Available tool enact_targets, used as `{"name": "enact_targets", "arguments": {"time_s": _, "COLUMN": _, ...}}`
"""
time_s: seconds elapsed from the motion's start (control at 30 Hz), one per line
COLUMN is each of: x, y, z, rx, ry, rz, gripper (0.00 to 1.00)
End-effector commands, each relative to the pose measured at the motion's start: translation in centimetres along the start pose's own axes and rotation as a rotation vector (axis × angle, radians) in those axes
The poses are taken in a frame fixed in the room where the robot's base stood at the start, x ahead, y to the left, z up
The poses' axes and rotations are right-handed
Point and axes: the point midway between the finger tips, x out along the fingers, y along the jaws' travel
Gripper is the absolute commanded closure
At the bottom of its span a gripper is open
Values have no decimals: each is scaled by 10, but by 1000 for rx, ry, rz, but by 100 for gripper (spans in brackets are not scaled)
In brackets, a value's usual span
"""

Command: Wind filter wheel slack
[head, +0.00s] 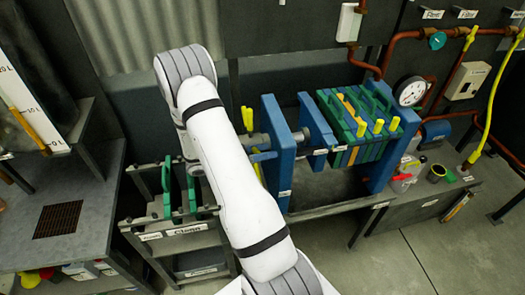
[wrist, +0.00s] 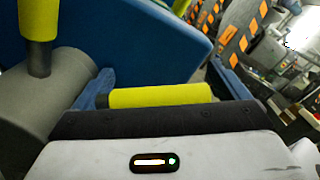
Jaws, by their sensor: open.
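The filter press has a blue end frame (head: 281,140) and a pack of green plates (head: 352,118). Its hand wheel, left of that frame, has a grey hub (head: 256,141) and yellow-gripped spokes (head: 247,119); my arm covers part of it. In the wrist view, the grey hub (wrist: 38,98) is at left, with one yellow grip (wrist: 38,20) standing up and another yellow grip (wrist: 160,96) lying across just beyond my gripper (wrist: 155,122). The blue frame (wrist: 140,40) is behind.
A rack (head: 180,228) with green plates stands left of the press. A pressure gauge (head: 411,91) and copper pipes (head: 397,45) are at the right. A dark bench (head: 85,190) stands at far left. Open floor (head: 405,245) shows at the front right.

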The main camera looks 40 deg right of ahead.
Motion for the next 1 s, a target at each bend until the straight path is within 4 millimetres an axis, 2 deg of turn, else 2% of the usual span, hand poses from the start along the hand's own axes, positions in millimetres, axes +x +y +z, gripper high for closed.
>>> {"name": "enact_targets", "arguments": {"time_s": 0.27, "x": -7, "y": 1, "z": 0, "rx": 1, "ry": -2, "rz": 1, "gripper": 5}}
{"name": "enact_targets", "arguments": {"time_s": 0.6, "x": -62, "y": 2, "z": -2, "rx": 3, "ry": -1, "rz": 3, "gripper": 5}}
{"name": "enact_targets", "arguments": {"time_s": 0.7, "x": -72, "y": 1, "z": -1, "rx": 1, "ry": -1, "rz": 1, "gripper": 5}}
{"name": "enact_targets", "arguments": {"time_s": 1.0, "x": -79, "y": 0, "z": 0, "rx": 0, "ry": -1, "rz": 1, "gripper": 5}}
